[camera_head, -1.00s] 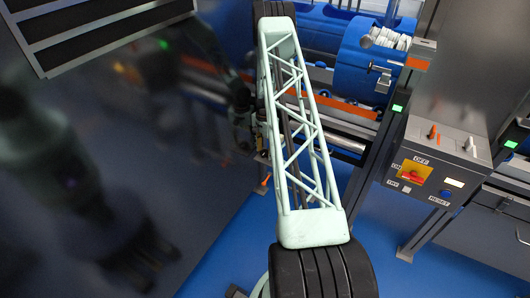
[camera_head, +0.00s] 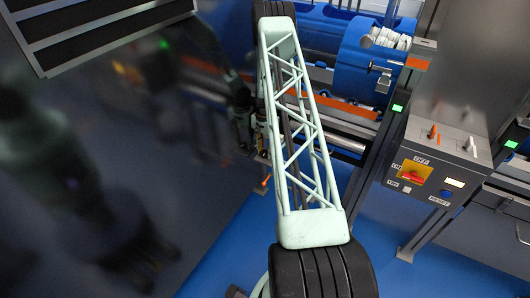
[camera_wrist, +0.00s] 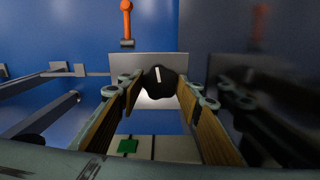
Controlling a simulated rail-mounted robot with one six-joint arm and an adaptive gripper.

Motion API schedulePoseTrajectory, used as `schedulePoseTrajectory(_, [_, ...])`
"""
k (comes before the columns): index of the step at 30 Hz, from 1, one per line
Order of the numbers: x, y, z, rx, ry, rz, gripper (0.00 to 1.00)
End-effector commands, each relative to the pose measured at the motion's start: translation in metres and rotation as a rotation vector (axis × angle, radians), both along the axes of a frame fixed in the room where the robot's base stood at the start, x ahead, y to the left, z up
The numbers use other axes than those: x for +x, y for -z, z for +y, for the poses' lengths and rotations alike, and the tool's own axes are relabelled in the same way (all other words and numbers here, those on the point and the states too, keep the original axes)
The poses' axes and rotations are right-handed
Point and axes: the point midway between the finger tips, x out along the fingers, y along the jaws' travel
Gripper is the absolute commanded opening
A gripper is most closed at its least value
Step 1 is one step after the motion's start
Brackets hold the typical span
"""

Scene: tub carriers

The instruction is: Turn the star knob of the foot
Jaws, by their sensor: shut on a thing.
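The star knob (camera_wrist: 159,82) is black with a white mark that stands nearly upright, tilted slightly. It shows in the wrist view in front of a grey plate (camera_wrist: 120,66), which I take as part of the foot. My gripper (camera_wrist: 159,95) has its two wood-coloured finger pads on the left and right of the knob, closed on it. In the head view my own pale green lattice arm covers much of the work area, and I cannot make out the knob there.
A blue cylindrical machine part (camera_head: 360,62) stands at the back. A control box (camera_head: 436,165) with a red switch is at the right. A dark reflective panel (camera_head: 120,130) fills the left. An orange-handled lever (camera_wrist: 127,20) stands beyond the knob. Blue floor (camera_head: 230,255) is clear below.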

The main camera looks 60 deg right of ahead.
Motion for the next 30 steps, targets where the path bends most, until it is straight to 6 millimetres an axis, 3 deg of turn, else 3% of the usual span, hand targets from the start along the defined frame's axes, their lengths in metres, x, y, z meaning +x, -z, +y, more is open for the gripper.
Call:
schedulePoseTrajectory(12, [0.0, 0.0001, 0.0, 0.0, -0.194, 0.0, 0.22])
schedulePoseTrajectory(24, [0.0001, -0.0001, -0.0001, 0.0, -0.216, 0.0, 0.22])
schedulePoseTrajectory(25, [0.0001, -0.0001, -0.0001, 0.0, -0.216, 0.0, 0.34])
schedulePoseTrajectory(30, [0.0001, -0.0001, 0.0, 0.0, -0.216, 0.0, 0.46])
